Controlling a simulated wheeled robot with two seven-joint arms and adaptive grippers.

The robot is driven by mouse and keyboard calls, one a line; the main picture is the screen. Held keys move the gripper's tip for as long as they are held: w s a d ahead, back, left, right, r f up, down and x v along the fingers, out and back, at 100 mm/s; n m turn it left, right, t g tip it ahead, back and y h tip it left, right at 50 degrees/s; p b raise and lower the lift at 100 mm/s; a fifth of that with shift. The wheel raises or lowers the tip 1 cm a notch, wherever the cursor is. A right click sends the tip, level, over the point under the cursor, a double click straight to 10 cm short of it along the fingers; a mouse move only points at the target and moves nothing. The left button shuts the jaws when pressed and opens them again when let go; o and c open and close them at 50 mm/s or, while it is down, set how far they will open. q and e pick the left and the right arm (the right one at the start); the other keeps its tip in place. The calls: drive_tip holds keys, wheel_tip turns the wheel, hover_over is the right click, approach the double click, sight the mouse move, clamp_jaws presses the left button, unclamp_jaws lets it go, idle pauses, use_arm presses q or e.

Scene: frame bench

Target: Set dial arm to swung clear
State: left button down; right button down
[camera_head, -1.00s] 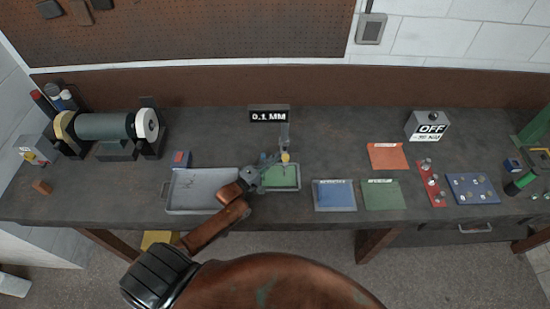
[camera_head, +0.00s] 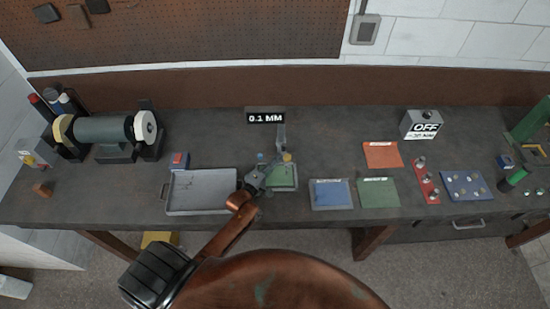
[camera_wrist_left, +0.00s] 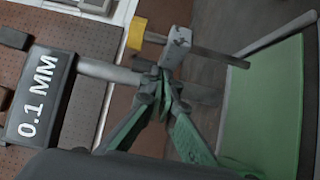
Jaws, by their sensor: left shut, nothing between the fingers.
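The dial stand has a grey post (camera_head: 281,137) with a "0.1 MM" display (camera_head: 265,118) behind a green plate (camera_head: 283,178). A small yellow part (camera_head: 287,157) shows near the post. In the left wrist view, the display (camera_wrist_left: 40,97) is at left, a yellow part (camera_wrist_left: 137,33) at the top, and a grey block with a thin rod (camera_wrist_left: 215,55) reaches right towards the green plate (camera_wrist_left: 265,100). My left gripper (camera_head: 268,163) is at the stand's left side. Its fingertips (camera_wrist_left: 162,80) are closed and empty, close beside the block; contact is unclear. My right gripper is out of view.
A grey tray (camera_head: 203,207) lies left of the stand. Blue (camera_head: 332,194) and green (camera_head: 379,193) mats lie to its right, with an orange mat (camera_head: 382,155) behind. A bench grinder (camera_head: 105,132) stands at left. An "OFF" box (camera_head: 423,124) stands at the back right.

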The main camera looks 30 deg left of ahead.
sight(285, 163)
use_arm(q)
drive_tip(key=d, duration=0.1)
drive_tip(key=w+d, duration=0.1)
drive_tip(key=w+d+p, duration=0.1)
drive_tip(key=d, duration=0.1)
drive_tip(key=shift+w, duration=0.25)
drive_tip(key=shift+w+d, duration=0.45)
drive_tip(key=shift+w, duration=0.15)
drive_tip(key=w+d+n+y, duration=0.1)
drive_tip(key=w+d+y, duration=0.1)
drive_tip(key=w, duration=0.5)
drive_tip(key=shift+n, duration=0.3)
drive_tip(key=shift+a+r+y, duration=0.15)
drive_tip(key=shift+y, duration=0.15)
